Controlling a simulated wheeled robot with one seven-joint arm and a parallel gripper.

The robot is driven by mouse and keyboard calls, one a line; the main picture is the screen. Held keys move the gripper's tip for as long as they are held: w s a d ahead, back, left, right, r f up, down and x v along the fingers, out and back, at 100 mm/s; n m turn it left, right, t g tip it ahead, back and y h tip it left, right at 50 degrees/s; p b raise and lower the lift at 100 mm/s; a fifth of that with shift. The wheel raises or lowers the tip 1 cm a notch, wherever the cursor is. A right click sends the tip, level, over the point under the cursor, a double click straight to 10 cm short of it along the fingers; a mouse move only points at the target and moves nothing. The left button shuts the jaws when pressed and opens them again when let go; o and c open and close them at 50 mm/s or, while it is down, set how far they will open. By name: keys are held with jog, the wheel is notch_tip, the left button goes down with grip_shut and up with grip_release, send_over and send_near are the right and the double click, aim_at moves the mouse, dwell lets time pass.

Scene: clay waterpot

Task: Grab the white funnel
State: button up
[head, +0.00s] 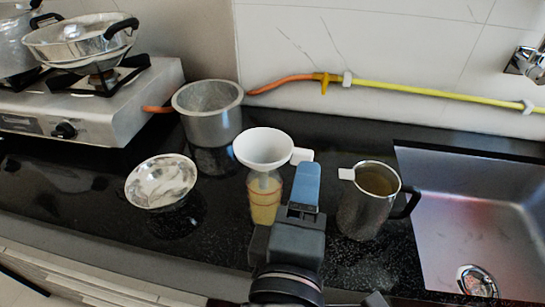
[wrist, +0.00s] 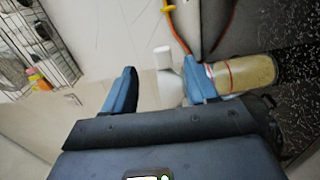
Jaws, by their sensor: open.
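The white funnel (head: 262,146) sits in the mouth of a clear bottle (head: 264,204) holding yellowish liquid, with its handle tab on the right. My gripper (head: 306,170) has blue fingers and stands just right of the bottle, its tip close under the tab. In the wrist view my gripper (wrist: 159,66) is open and empty. The funnel (wrist: 168,87) shows between the fingers there, nearer the right one, with its tab upward. Whether it touches that finger I cannot tell. The bottle (wrist: 246,72) lies to the right of the right finger in that view.
A steel jug (head: 370,205) with a dark handle stands close right of my gripper, before the sink (head: 478,200). A metal pot (head: 209,112) is behind left, and a small bowl (head: 161,181) at left. A stove (head: 90,108) fills the back left.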

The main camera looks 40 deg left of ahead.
aim_at(309, 159)
jog(key=shift+x, duration=3.9)
jog(key=shift+s, duration=0.1)
jog(key=shift+c, duration=0.3)
jog(key=c, duration=1)
